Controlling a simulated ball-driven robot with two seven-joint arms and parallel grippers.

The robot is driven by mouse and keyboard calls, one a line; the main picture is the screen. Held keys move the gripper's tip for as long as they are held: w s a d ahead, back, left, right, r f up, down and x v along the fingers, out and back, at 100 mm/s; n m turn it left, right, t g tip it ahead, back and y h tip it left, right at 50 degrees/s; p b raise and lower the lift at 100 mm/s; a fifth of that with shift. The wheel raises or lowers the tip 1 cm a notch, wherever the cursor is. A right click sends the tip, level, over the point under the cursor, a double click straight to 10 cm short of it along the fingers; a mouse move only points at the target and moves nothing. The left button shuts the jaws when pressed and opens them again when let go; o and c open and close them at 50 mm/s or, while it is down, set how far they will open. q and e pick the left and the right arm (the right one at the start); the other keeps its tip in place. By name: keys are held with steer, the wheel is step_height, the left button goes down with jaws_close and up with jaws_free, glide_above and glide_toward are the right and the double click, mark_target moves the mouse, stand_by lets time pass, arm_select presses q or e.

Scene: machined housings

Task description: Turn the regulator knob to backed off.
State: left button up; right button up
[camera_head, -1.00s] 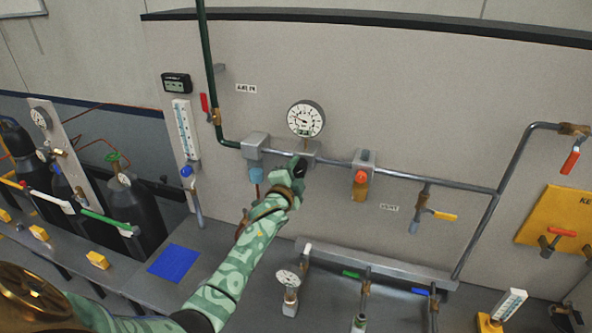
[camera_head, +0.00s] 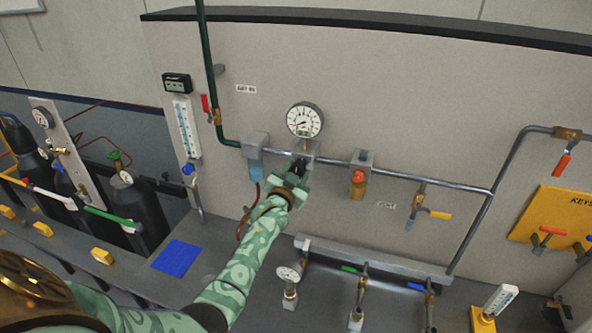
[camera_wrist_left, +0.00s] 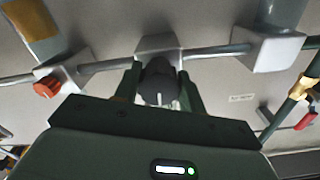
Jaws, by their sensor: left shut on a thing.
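The regulator knob (camera_wrist_left: 158,82) is a black round knob with a white mark, below the pressure gauge (camera_head: 304,120) on the wall pipe. In the left wrist view it sits between the two fingers of my left gripper (camera_wrist_left: 157,88), which is shut on it. In the head view the knob shows as a dark piece at the tip of my left gripper (camera_head: 297,172), mostly hidden by the fingers. The gauge needle points to the lower left. My right gripper is not in view.
Along the pipe, a filter with a blue bowl (camera_head: 256,172) is left of the regulator and an orange-bowled lubricator (camera_head: 358,183) is right. A yellow-handled valve (camera_head: 440,215) hangs farther right. A manifold (camera_head: 375,259) with several small valves is below. A blue mat (camera_head: 179,256) lies on the bench.

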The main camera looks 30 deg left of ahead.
arm_select(q)
steer(key=shift+f+n, duration=0.1)
steer(key=shift+n, duration=0.4)
steer(key=o, duration=1)
steer(key=shift+c, duration=0.2)
steer(key=v, duration=1.6)
steer(key=shift+s+b, duration=0.25)
steer(key=shift+b, duration=0.1)
steer(key=shift+f, duration=0.1)
